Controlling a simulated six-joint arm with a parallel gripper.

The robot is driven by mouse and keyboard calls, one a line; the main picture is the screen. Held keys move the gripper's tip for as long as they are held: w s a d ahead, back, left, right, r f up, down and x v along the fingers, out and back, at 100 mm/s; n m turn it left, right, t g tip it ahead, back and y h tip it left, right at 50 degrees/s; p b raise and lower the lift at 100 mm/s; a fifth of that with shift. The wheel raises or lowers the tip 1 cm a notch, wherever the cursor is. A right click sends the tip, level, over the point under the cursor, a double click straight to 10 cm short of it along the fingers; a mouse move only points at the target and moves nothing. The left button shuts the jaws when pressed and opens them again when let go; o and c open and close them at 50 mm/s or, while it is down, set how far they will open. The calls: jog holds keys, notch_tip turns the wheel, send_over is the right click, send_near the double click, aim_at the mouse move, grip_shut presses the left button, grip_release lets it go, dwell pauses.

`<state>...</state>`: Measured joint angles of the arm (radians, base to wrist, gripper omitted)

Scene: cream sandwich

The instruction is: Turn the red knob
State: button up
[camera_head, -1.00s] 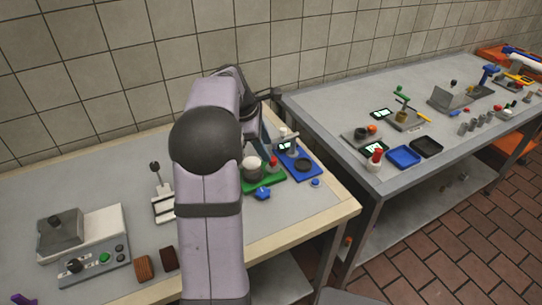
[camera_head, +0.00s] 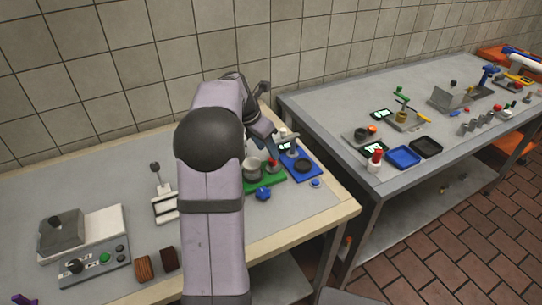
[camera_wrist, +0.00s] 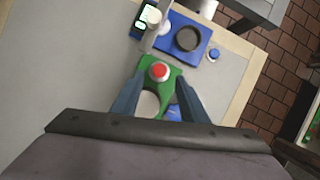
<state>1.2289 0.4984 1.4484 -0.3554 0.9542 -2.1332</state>
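The red knob (camera_wrist: 159,71) sits on a green base (camera_wrist: 175,76) in the wrist view. It also shows in the head view (camera_head: 272,162), just below my gripper (camera_head: 268,143). In the wrist view, my gripper's (camera_wrist: 159,82) two fingers are spread apart with the knob in the gap near their tips. No contact between fingers and knob can be made out. A pale round pot (camera_head: 252,168) stands on the green base beside the knob, partly hidden by my arm.
A blue base (camera_head: 304,166) with a dark ring and a display stands right of the green base. A blue star-shaped piece (camera_head: 263,193) lies in front. A grey machine (camera_head: 95,260) stands at left. A second table (camera_head: 330,120) is at right.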

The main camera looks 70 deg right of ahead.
aim_at(271, 160)
jog(key=shift+p+x, duration=0.3)
jog(key=shift+x, duration=2.4)
grip_shut()
